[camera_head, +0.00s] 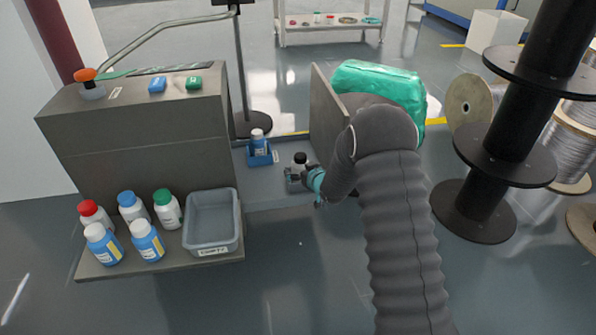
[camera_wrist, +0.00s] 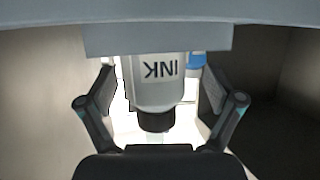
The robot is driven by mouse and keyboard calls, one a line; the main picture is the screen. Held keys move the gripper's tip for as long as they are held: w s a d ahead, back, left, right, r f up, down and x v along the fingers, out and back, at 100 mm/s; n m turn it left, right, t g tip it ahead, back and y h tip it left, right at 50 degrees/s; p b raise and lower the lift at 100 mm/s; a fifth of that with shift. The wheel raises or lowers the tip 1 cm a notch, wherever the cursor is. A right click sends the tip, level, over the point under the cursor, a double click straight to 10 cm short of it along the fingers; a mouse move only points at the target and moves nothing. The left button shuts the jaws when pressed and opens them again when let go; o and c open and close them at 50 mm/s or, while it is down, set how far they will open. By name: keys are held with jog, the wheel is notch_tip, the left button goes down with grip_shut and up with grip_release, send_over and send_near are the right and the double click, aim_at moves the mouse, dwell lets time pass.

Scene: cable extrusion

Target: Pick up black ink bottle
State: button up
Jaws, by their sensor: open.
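The black ink bottle (camera_head: 300,160) has a black cap and stands on the low grey ledge beside the machine, partly hidden by my gripper. In the wrist view the white ink bottle (camera_wrist: 158,82) appears upside down, with "INK" on its side and its black cap (camera_wrist: 156,122) toward the bottom of the picture. My gripper (camera_head: 296,177) is at the bottle. In the wrist view my gripper (camera_wrist: 158,108) is open, with one finger on each side of the bottle and gaps between them and it.
A grey upright panel (camera_head: 327,112) and a green wrapped bundle (camera_head: 384,86) are close to my arm. Several bottles and a grey bin (camera_head: 212,222) sit on the front-left shelf.

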jog(key=shift+w+a+f, duration=0.25)
jog(key=shift+w+a, duration=0.1)
jog(key=shift+w, duration=0.15)
jog(key=c, duration=1.4)
jog(key=shift+r, duration=0.1)
